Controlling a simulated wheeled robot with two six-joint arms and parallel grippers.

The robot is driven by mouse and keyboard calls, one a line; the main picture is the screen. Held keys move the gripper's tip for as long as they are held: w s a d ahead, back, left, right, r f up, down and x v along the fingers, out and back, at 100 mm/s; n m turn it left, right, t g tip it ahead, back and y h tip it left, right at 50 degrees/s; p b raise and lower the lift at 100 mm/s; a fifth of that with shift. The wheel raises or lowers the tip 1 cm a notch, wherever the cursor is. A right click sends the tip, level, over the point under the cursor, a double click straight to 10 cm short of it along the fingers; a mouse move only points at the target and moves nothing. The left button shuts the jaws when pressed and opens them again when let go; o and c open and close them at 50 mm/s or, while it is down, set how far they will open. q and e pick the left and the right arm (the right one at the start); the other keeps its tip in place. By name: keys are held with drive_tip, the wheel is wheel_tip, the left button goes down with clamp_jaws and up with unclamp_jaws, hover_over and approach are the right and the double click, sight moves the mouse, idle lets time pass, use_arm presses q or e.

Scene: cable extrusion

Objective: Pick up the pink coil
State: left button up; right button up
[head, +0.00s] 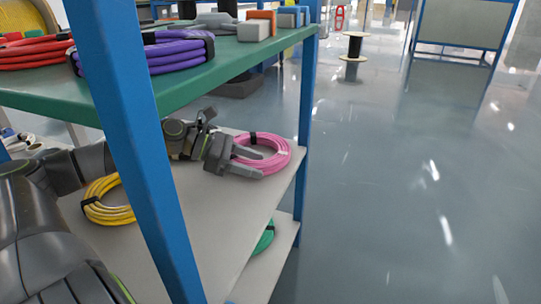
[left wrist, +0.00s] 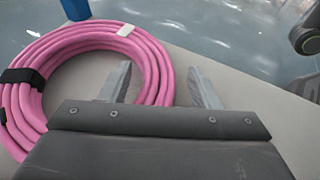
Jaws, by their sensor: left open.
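The pink coil (head: 278,160) lies flat on the grey middle shelf, near its right edge, with a black strap around its far side. In the left wrist view the pink coil (left wrist: 60,45) shows a black strap and a white label. The fingers of my left gripper (left wrist: 160,88) stand apart, one over the coil's open middle and one outside the ring, with the coil's side between them. I cannot tell whether they touch it. My right gripper is not in view.
A yellow coil (head: 107,203) lies on the same shelf to the left. A blue post (head: 150,150) stands in front. The green shelf (head: 215,75) above carries red and purple coils (head: 180,52). A green coil (head: 265,238) sits below. Open floor lies right.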

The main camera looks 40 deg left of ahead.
use_arm(q)
drive_tip(key=shift+s+a, duration=0.1)
drive_tip(key=shift+c, duration=0.9)
clamp_jaws()
